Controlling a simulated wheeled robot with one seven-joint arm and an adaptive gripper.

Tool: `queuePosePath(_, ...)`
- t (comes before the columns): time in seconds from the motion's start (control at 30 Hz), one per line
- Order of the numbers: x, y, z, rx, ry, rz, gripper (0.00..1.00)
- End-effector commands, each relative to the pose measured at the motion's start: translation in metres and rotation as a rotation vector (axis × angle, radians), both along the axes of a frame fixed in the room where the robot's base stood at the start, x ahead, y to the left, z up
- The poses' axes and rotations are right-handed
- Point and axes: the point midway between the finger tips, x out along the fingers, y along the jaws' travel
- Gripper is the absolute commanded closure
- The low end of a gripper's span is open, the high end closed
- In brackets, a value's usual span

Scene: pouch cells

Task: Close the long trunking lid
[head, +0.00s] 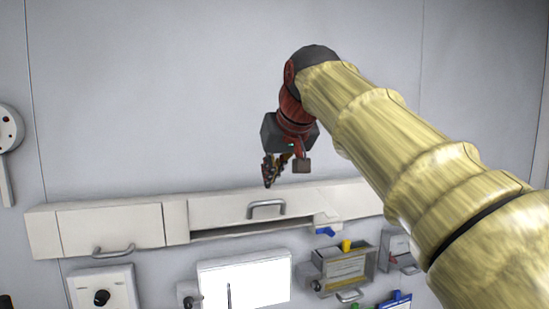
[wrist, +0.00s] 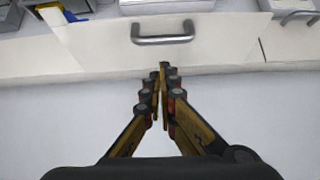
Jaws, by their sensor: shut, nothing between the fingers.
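The long trunking (head: 178,222) is a white box running along the wall. Its middle lid (head: 225,208) has a grey bar handle (head: 267,208) and stands ajar, with a dark gap along its lower edge. The lid (wrist: 95,45) and handle (wrist: 162,34) also show in the wrist view, ahead of the fingertips. My gripper (head: 268,184) is shut and empty, just above the trunking and near the handle, apart from it in the picture. The fingers (wrist: 162,70) point towards the lid's top edge in the wrist view. Contact with that edge cannot be told.
A left lid (head: 110,228) with its own handle looks shut. Below hang a white panel (head: 245,283), a clear-fronted box (head: 345,268) with a yellow part, and a switch plate (head: 103,290). A blue piece (head: 325,232) sits by the gap's right end. The wall above is bare.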

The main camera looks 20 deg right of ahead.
Motion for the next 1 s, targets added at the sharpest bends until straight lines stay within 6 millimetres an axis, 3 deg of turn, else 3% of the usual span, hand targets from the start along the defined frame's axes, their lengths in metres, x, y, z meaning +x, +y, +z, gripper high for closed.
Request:
queuePosePath(0.23,-0.001,0.0,-0.02,0.0,0.0,0.0,1.0)
queuePosePath(1.0,-0.004,0.0,-0.034,0.0,-0.056,0.0,1.0)
